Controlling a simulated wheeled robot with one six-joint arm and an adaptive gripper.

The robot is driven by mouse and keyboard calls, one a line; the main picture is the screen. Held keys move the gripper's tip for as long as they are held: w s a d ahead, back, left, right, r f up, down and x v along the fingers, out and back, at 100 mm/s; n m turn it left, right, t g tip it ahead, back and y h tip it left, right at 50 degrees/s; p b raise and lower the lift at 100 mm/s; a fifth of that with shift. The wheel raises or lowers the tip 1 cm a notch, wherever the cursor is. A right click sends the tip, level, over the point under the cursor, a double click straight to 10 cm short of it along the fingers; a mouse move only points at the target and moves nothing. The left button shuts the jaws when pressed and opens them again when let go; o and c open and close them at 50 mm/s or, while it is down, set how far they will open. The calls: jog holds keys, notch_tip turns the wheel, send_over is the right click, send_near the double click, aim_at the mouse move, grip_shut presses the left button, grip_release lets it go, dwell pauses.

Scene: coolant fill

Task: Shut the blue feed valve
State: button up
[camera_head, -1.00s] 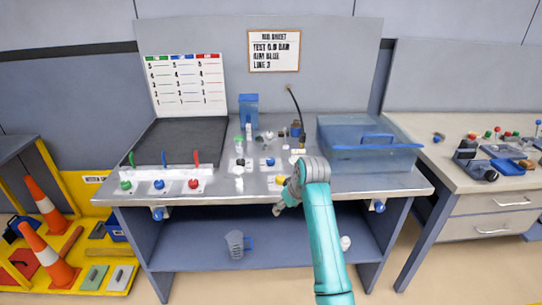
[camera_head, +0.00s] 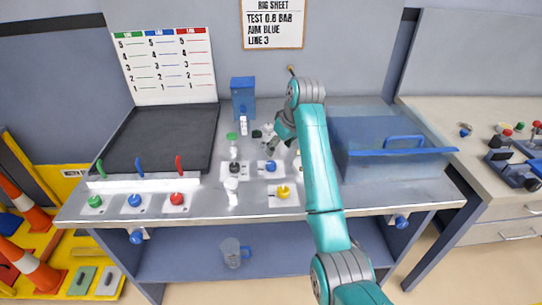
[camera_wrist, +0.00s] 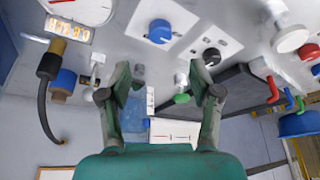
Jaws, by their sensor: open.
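Several blue controls show in the head view: an upright blue lever (camera_head: 139,166) between a green and a red one, a blue knob (camera_head: 134,201) on the front plate below it, and a blue knob (camera_head: 271,166) mid-bench. Blue handles also show under the bench edge, at left (camera_head: 136,236) and right (camera_head: 401,221). I cannot tell which is the feed valve. My gripper (camera_head: 268,143) is over the back middle of the bench, apart from these controls. In the wrist view my gripper (camera_wrist: 160,88) is open and empty; a blue knob (camera_wrist: 160,31) lies beyond its fingertips.
A translucent blue tub (camera_head: 400,152) stands at the right of the bench. A dark mat (camera_head: 170,138) covers the left back. A blue box (camera_head: 243,97) stands at the back. A jug (camera_head: 232,252) is on the lower shelf. A yellow knob (camera_head: 283,191) is near the front.

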aim_at(271, 164)
jog(key=x, duration=1)
jog(key=shift+w+a+f, duration=0.1)
jog(key=shift+w+f, duration=0.05)
jog(key=shift+f, duration=0.15)
jog(key=c, duration=1.1)
